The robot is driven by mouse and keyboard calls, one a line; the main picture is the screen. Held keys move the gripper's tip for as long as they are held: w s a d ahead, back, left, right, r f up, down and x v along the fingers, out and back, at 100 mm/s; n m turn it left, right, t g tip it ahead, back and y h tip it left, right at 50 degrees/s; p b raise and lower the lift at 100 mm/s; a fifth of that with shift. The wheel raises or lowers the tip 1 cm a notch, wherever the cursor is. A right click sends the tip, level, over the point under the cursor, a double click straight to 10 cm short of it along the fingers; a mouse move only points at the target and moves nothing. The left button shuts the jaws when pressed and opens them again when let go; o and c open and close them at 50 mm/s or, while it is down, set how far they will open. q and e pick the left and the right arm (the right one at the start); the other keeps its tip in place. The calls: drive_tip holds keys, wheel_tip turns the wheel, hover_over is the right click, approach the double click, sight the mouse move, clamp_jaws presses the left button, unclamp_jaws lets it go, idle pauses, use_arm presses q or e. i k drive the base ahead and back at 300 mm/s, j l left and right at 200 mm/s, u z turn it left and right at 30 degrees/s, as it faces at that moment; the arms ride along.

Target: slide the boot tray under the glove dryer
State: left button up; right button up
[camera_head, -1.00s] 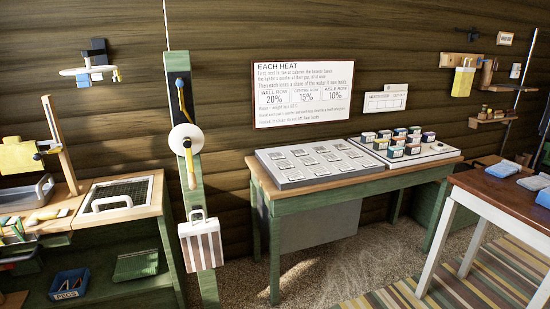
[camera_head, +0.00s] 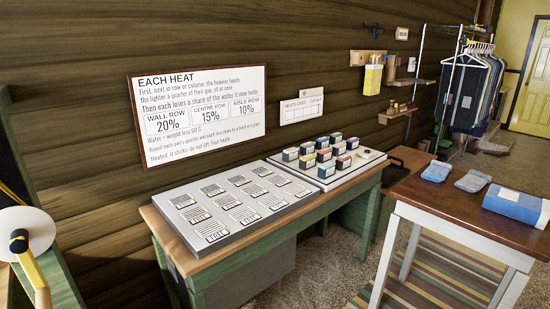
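I cannot pick out a boot tray or a glove dryer with certainty in the head view. A garment rack (camera_head: 470,85) with dark clothes on hangers stands at the back right, and small brownish items lie on the floor beside its foot, too small to identify. Neither of my grippers is in view.
A green bench (camera_head: 225,264) against the log wall holds a grey board (camera_head: 190,237) of labelled cards and a panel (camera_head: 366,169) with several small boxes. A brown table (camera_head: 443,205) with blue cloths (camera_head: 515,204) stands at right. A yellow door (camera_head: 533,85) is at far right.

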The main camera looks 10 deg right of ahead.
sight(393, 174)
drive_tip(key=i+l+z, duration=0.25)
drive_tip(key=z, duration=0.15)
drive_tip(key=i+z, duration=0.8)
drive_tip(key=i+j+z, duration=0.1)
drive_tip(key=i+z, duration=0.3)
drive_tip(key=i+u, duration=0.2)
drive_tip(key=i, duration=0.35)
drive_tip(key=i+l+u, duration=0.2)
drive_tip(key=i, duration=0.35)
drive_tip(key=i+l+u, duration=0.2)
drive_tip(key=i, duration=0.35)
drive_tip(key=k+j+u, duration=0.1)
drive_tip(key=k+u, duration=0.35)
drive_tip(key=k, duration=0.2)
drive_tip(key=k+j+u, duration=0.1)
drive_tip(key=u, duration=4.4)
drive_tip(key=i+u, duration=0.3)
drive_tip(key=i, duration=0.2)
drive_tip(key=i+l+u, duration=0.1)
drive_tip(key=i+u, duration=0.2)
drive_tip(key=i, duration=0.25)
drive_tip(key=i+l+u, duration=0.25)
drive_tip(key=i, duration=0.25)
